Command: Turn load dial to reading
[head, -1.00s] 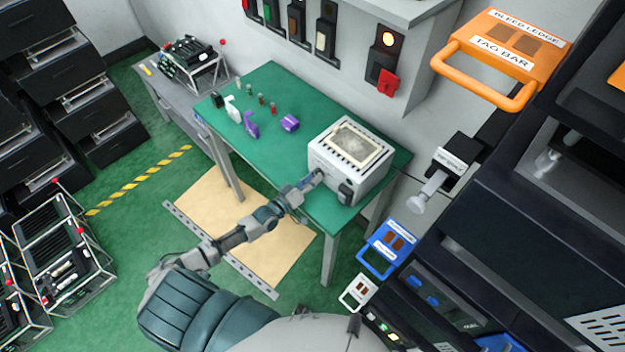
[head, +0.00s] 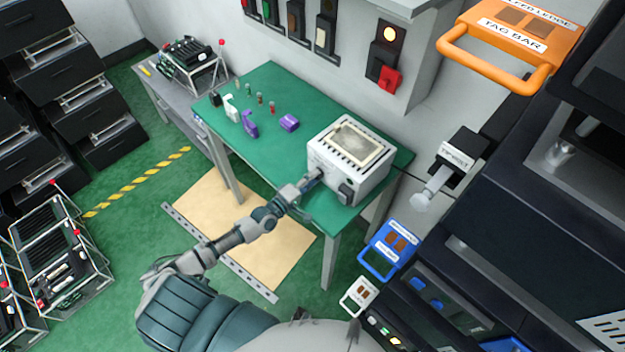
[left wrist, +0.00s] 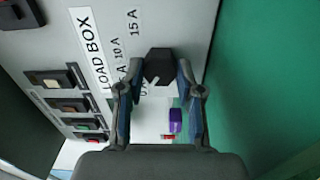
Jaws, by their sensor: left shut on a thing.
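The load box (head: 374,176) is a white case with a vented top. It stands on the green table near its right end. In the left wrist view its face (left wrist: 90,75) reads LOAD BOX, with 15 A and 10 A marks beside a black dial (left wrist: 157,62). A small white pointer mark shows at the dial's lower edge. The lower marks are partly hidden by a finger, so I cannot tell the exact reading. My left gripper (left wrist: 157,72) is shut on the dial, one finger on each side. In the head view my left gripper (head: 314,181) meets the box's front.
The green table (head: 270,85) also carries a purple block (head: 289,123) and several small items at its left end. A wall panel with a lit lamp (head: 390,34) and red switch (head: 389,79) is behind. Dark racks and an orange handle (head: 490,77) crowd the right.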

